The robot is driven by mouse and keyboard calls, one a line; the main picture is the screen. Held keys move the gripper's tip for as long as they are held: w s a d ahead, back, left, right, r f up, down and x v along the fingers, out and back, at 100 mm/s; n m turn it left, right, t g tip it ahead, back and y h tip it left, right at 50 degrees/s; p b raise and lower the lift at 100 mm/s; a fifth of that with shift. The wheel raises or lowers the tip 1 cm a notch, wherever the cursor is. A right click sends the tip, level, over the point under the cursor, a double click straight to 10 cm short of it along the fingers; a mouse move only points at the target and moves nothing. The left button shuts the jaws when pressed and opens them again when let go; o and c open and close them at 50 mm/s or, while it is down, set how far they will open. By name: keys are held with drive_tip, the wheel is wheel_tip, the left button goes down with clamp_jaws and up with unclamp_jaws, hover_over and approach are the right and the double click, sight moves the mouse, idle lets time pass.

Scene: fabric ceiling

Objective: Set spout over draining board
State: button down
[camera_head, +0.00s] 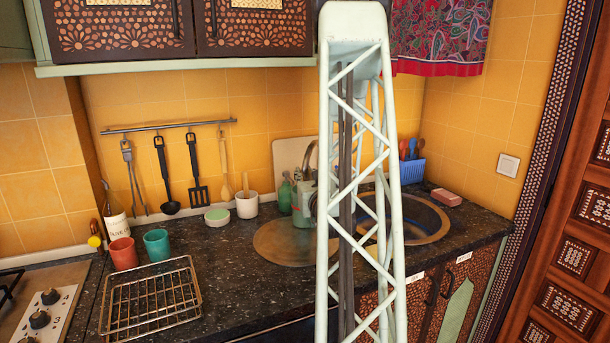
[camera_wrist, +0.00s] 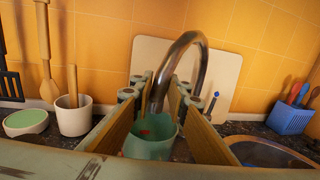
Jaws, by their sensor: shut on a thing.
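The curved metal spout (camera_head: 309,153) rises behind the sink area, partly hidden in the head view by my pale lattice structure. In the wrist view the spout (camera_wrist: 185,41) arches up, and its left end comes down between my fingers. My gripper (camera_head: 304,204) is shut on the spout; the wrist view shows the gripper (camera_wrist: 162,97) with one finger on each side of it. The round metal draining board (camera_head: 283,246) lies left of the sink basin, below my gripper. The spout's base is hidden.
The sink basin (camera_head: 424,216) is at the right, partly covered by my structure. A cutting board (camera_wrist: 222,75) leans behind the spout. A wire rack (camera_head: 150,300) lies front left.

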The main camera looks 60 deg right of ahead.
drive_tip(key=shift+d+r, duration=0.1)
drive_tip(key=shift+r, duration=0.05)
drive_tip(key=c, duration=2.6)
unclamp_jaws()
drive_tip(key=v, duration=0.7)
drive_tip(key=shift+s, duration=0.2)
